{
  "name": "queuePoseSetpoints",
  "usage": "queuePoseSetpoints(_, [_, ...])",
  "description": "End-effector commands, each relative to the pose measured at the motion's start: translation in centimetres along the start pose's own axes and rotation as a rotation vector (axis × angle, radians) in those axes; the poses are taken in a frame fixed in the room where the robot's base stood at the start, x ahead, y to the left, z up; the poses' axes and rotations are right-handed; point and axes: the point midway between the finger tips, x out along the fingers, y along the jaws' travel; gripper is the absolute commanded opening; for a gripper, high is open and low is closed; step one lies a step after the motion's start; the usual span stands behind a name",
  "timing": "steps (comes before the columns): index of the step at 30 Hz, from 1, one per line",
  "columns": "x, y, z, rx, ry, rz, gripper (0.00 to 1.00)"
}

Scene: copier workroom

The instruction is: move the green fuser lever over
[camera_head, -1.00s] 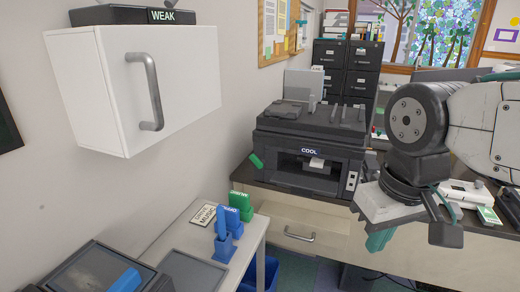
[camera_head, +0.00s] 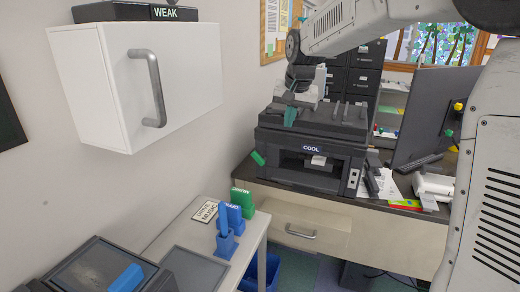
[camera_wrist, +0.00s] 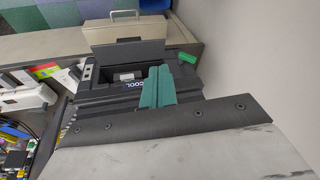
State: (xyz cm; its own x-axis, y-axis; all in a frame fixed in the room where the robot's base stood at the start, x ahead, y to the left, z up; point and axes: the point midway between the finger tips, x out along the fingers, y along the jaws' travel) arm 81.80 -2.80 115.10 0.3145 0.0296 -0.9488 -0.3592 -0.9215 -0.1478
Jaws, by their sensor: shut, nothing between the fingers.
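The green fuser lever (camera_head: 258,158) sticks out at the left side of the black copier (camera_head: 310,150) labelled COOL. It is tilted, with its upper end to the left. In the wrist view the lever (camera_wrist: 187,57) shows beside the upside-down copier (camera_wrist: 130,75), to the right of my fingers. My gripper (camera_head: 290,116) is above the copier's top left part, with its teal fingers pointing down. In the wrist view the gripper (camera_wrist: 157,86) is shut and empty, its fingers side by side, apart from the lever. Whether the fingers touch the copier top I cannot tell.
A white wall cabinet (camera_head: 140,80) with a grey handle juts out at the upper left. A monitor (camera_head: 435,115) stands right of the copier. A low table (camera_head: 185,235) in front holds blue and green holders (camera_head: 226,240). The wall runs close along the copier's left.

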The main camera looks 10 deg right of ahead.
Motion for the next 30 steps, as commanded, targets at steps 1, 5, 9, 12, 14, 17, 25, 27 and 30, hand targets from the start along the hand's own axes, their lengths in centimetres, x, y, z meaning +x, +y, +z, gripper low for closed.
queuePoseSetpoints(1, [2.2,-0.9,-2.4,0.027,0.005,-0.004,0.0])
queuePoseSetpoints(5, [7.0,-2.8,-7.5,0.096,0.037,-0.024,0.0])
queuePoseSetpoints(9, [11.2,-4.2,-11.0,0.151,0.061,-0.04,0.0])
queuePoseSetpoints(12, [13.0,-4.7,-12.5,0.175,0.074,-0.048,0.0])
queuePoseSetpoints(14, [13.7,-4.8,-13.0,0.185,0.077,-0.051,0.0])
queuePoseSetpoints(17, [14.2,-5.0,-13.3,0.192,0.08,-0.054,0.0])
queuePoseSetpoints(25, [14.2,-5.0,-13.3,0.192,0.08,-0.054,0.0])
queuePoseSetpoints(27, [14.3,-5.0,-13.3,0.192,0.08,-0.053,0.0])
queuePoseSetpoints(30, [15.1,-5.0,-13.3,0.192,0.079,-0.053,0.0])
